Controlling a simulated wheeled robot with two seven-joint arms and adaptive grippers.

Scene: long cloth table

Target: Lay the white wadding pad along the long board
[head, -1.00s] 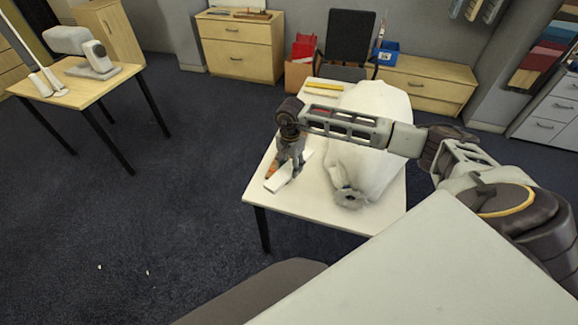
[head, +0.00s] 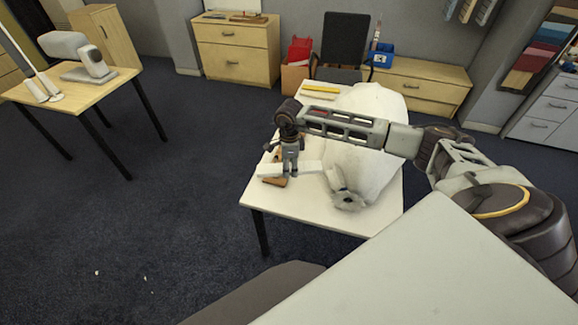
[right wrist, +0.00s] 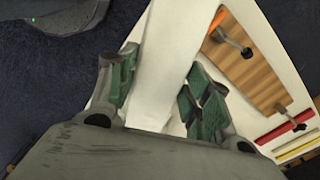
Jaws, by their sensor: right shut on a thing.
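The white wadding pad (head: 308,167) is a flat white strip. It is held crosswise in my right gripper (head: 290,174), over the table's left part. In the right wrist view the pad (right wrist: 178,55) runs between the green-padded fingers of the gripper (right wrist: 160,100). A brown wooden board (right wrist: 256,66) with an orange end piece and dark-handled clamps lies on the table beside the pad and at an angle to it. In the head view the board (head: 274,181) is mostly hidden by the gripper and pad. Pad-to-board contact is unclear. My left gripper is out of view.
A big white sack-like bundle (head: 372,130) fills the right of the white table (head: 310,217), close under my right arm. A yellow strip (head: 321,90) lies at the far end. Red (right wrist: 284,128) and yellow strips show beside the board. Open floor lies left of the table.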

